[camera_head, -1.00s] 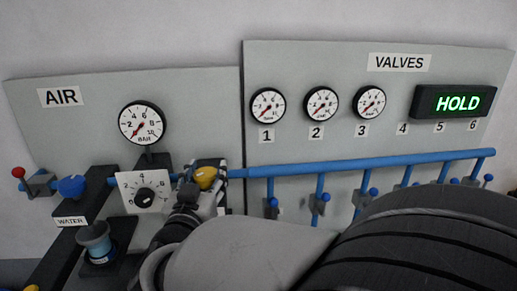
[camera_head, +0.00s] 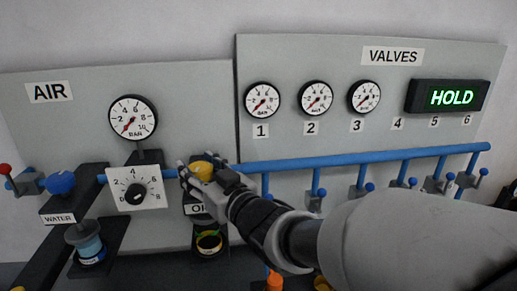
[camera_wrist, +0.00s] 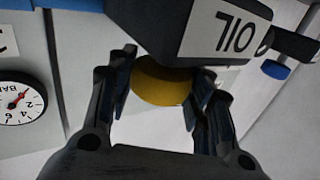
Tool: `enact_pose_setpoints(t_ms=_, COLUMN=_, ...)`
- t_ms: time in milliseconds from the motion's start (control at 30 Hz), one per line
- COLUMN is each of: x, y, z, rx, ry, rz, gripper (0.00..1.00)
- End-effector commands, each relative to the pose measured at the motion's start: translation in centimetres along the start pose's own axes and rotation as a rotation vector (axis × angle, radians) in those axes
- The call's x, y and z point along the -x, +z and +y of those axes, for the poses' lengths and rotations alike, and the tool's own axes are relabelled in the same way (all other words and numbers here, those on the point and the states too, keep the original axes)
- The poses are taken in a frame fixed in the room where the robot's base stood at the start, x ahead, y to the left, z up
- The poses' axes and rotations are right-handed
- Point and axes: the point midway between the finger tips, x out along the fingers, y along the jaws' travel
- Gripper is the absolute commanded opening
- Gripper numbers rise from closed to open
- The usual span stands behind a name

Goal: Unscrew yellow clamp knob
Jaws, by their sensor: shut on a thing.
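The yellow knob (camera_head: 202,169) sits on the block labelled OIL (camera_head: 197,209), on the pipe at the left panel. In the wrist view, the yellow knob (camera_wrist: 160,84) lies between my two dark fingers, and the OIL block (camera_wrist: 215,32) shows upside down. My gripper (camera_head: 203,177) is at the knob, with a finger on each side, shut on it. In the head view, part of the knob is hidden by the fingers.
A dial plate (camera_head: 137,187) is close on the left, with a blue WATER knob (camera_head: 61,182) farther left. The blue pipe (camera_head: 350,163) with several small valves runs right. A black holder with a yellow-green ring (camera_head: 209,242) is below. The display (camera_head: 450,96) reads HOLD.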

Motion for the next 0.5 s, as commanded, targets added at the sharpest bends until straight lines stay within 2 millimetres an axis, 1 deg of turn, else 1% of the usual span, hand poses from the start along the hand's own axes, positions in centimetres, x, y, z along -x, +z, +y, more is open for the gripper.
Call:
enact_pose_setpoints(t_ms=33, x=0.0, y=-0.2, z=0.41, rx=-0.001, ry=-0.027, rz=-0.002, gripper=0.23)
enact_pose_setpoints(t_ms=267, x=-0.08, y=-0.36, z=0.39, rx=-0.005, ry=-0.216, rz=-0.003, gripper=0.23)
enact_pose_setpoints(t_ms=500, x=-0.15, y=-0.56, z=0.31, rx=-0.005, ry=-0.449, rz=-0.001, gripper=0.23)
